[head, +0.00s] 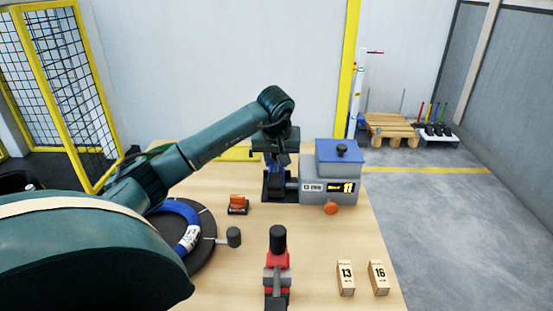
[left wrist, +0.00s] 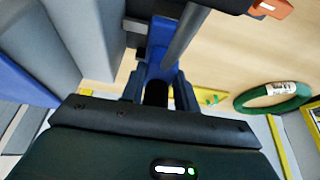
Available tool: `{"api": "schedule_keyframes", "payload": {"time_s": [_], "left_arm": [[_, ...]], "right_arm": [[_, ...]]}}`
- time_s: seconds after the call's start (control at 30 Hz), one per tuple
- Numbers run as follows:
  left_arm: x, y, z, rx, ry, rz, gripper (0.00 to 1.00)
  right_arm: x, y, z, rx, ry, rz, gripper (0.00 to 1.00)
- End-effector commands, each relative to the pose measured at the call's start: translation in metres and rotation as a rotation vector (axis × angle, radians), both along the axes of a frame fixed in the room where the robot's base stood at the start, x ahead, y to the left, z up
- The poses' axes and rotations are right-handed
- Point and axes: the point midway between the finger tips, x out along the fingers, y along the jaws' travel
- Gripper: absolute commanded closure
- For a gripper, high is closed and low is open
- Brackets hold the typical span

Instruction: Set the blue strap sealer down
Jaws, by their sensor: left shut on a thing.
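The blue strap sealer (head: 277,170) is in my left gripper (head: 276,154) at the back middle of the table. It also shows in the left wrist view (left wrist: 160,62), between the two fingers of my left gripper (left wrist: 156,92). The gripper is shut on it from above. The sealer is upright at a black stand (head: 271,190); the arm partly hides it, and I cannot tell whether its base touches the stand. My right gripper does not show.
A grey machine (head: 318,182) with a blue lid stands close right of the sealer. An orange tool (head: 237,204), a blue coil (head: 190,238), a red tool (head: 278,262) and wooden blocks 13 (head: 345,279) and 16 (head: 378,279) are on the table (head: 320,245).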

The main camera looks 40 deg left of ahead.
Motion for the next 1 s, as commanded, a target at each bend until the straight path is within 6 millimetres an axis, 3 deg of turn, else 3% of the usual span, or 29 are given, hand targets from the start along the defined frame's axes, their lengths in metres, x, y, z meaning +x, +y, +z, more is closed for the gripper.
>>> {"api": "schedule_keyframes", "payload": {"time_s": [0.33, 0.37, 0.6, 0.87, 1.0], "left_arm": [[0.001, 0.000, -0.001, 0.000, -0.005, 0.000, 1.00], [0.000, 0.000, -0.003, 0.000, -0.001, 0.000, 0.69], [0.000, 0.000, -0.003, -0.001, -0.001, 0.000, 0.49], [0.000, 0.000, -0.002, -0.001, -0.001, 0.000, 0.48], [-0.002, -0.002, 0.010, 0.000, -0.004, -0.001, 0.48]], "right_arm": [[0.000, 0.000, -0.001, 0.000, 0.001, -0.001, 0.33], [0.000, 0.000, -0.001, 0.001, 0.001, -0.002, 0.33], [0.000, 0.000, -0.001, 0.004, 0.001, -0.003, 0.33], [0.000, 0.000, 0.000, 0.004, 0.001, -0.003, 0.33], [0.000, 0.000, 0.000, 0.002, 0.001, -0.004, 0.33]]}}
